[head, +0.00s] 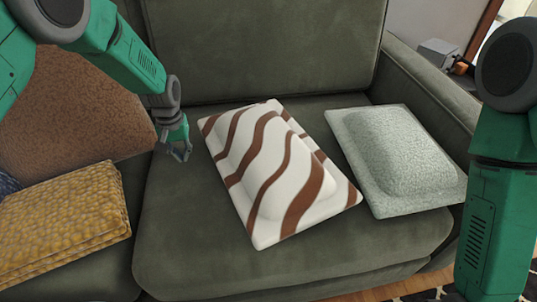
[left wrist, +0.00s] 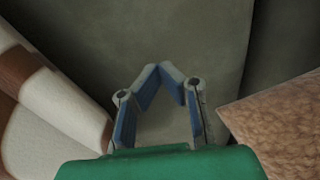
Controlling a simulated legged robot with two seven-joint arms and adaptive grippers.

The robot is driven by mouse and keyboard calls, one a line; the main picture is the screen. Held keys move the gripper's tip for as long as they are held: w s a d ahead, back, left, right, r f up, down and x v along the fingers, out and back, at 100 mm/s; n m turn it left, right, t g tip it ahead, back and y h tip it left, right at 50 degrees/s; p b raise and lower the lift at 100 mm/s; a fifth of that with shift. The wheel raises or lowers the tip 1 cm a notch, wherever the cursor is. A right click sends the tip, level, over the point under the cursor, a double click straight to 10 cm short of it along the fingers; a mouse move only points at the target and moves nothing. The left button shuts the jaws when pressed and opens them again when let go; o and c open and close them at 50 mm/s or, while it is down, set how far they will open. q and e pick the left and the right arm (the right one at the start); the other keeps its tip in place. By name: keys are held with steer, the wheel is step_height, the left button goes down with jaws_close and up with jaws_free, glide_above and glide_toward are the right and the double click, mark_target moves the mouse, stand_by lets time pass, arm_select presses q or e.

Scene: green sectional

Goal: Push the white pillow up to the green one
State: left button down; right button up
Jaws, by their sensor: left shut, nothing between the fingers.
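The white pillow (head: 262,163) with wavy brown stripes lies flat on the sofa seat, turned at an angle. The pale green pillow (head: 398,158) lies to its right, near the armrest. A strip of seat shows between them, wider at the back and narrow at the front. My left gripper (head: 178,155) is shut and empty, just left of the white pillow's back left corner and apart from it. In the left wrist view the closed fingers (left wrist: 165,85) point at the sofa, with the white pillow (left wrist: 55,115) at the left. My right gripper is out of view.
A brown pillow (head: 75,115) leans on the backrest left of my left gripper. It also shows in the left wrist view (left wrist: 285,120). The green sofa seat (head: 190,240) is clear at front left.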

arm_select(q)
steer(key=shift+w+d+p, duration=0.1)
steer(key=shift+d+p, duration=0.35)
steer(key=shift+d, duration=2.05)
steer(key=shift+a+p, duration=0.65)
steer(key=shift+a, duration=1.65)
step_height(320, 180, up, 14)
steer(key=p, duration=1.1)
steer(key=shift+p, duration=0.4)
